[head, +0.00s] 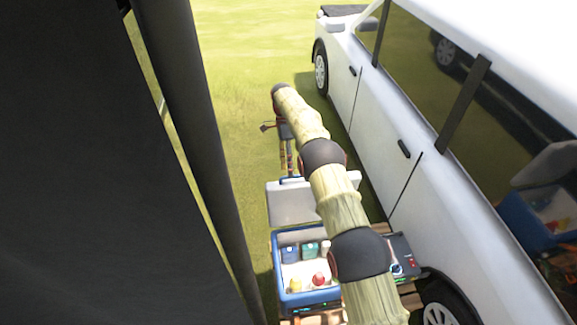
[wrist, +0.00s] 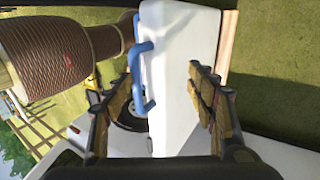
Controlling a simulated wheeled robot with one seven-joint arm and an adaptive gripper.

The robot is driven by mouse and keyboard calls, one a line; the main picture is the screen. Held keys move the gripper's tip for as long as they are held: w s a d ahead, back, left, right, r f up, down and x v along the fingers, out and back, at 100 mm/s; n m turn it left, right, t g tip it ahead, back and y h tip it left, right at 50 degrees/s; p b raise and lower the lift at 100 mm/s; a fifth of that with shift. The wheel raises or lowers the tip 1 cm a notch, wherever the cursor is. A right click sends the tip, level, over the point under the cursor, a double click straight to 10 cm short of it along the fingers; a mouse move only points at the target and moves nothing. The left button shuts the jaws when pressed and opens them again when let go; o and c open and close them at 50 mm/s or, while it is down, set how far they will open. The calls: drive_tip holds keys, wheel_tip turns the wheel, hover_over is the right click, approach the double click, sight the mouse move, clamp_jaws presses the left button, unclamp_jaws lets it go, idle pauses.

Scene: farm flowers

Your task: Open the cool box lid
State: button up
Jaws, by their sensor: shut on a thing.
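The cool box (head: 279,262) is blue with a white inside, and its top is open. Its white lid (head: 290,206) stands raised, roughly upright, at the back of the box. In the wrist view, the white lid (wrist: 180,110) lies between the fingers, with the blue handle (wrist: 148,90) by the left finger. The gripper is shut on the lid. My arm hides the right part of the box and lid in the head view.
Several bottles and round items (head: 311,251) are inside the box. The box stands on a wooden surface (head: 411,300) beside a dark device (head: 401,248). A white vehicle (head: 415,185) stands close on the right. A dark panel (head: 75,170) fills the left. Grass (head: 245,60) is open beyond.

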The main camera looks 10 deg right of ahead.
drive_tip(key=shift+s+f, duration=0.1)
drive_tip(key=shift+f, duration=0.55)
drive_tip(key=shift+r, duration=0.55)
drive_tip(key=shift+c, duration=1)
wheel_tip(320, 180, up, 10)
